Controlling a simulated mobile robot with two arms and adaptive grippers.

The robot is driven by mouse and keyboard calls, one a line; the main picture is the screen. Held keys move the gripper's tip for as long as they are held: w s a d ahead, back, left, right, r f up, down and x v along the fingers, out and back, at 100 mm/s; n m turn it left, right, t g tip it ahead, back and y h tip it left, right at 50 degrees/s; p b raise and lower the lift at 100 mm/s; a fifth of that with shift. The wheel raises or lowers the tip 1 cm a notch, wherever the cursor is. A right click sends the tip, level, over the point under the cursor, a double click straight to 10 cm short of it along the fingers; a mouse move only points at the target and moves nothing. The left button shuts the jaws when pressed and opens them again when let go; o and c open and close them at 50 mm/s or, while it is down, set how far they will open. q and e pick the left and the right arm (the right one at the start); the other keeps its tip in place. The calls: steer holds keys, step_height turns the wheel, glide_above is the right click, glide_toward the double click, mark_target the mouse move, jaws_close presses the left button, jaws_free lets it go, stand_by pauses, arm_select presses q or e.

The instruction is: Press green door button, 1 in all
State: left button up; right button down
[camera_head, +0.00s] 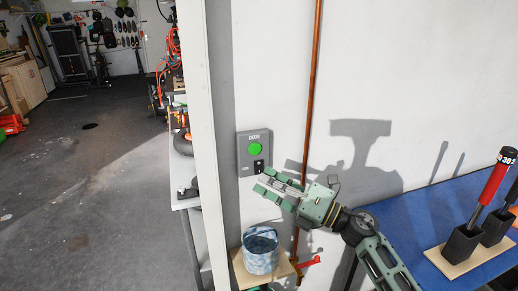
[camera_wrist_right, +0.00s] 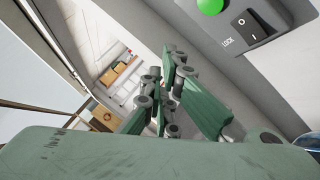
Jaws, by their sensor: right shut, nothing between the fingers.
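The green door button (camera_head: 254,149) is a round disc on a grey wall box (camera_head: 243,141) labelled DOOR, fixed to the white wall. Below the button is a small dark switch. In the right wrist view the green button (camera_wrist_right: 209,6) is cut by the top edge, with a black rocker switch (camera_wrist_right: 252,20) and the word LOCK beside it. My right gripper (camera_head: 268,181) is shut and empty, just below the box and slightly right of the button. In the wrist view its fingers (camera_wrist_right: 172,78) lie below the button, apart from it. My left gripper is not in view.
A blue-grey bucket (camera_head: 261,262) stands on a small wooden board below my gripper. A copper pipe (camera_head: 309,95) runs down the wall to the right. A blue table (camera_head: 425,215) holds black holders with red-handled tools. A white door-frame post (camera_head: 205,130) stands left of the box.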

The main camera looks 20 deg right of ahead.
mark_target(255, 149)
steer(key=shift+w+a+b, duration=0.15)
steer(key=shift+w+b, duration=0.9)
steer(key=shift+w, duration=1.15)
steer(key=shift+w+a+b, duration=0.1)
steer(key=shift+w+b, duration=0.9)
steer(key=shift+w, duration=1.2)
steer(key=shift+w+b, duration=0.35)
steer(key=shift+w, duration=0.1)
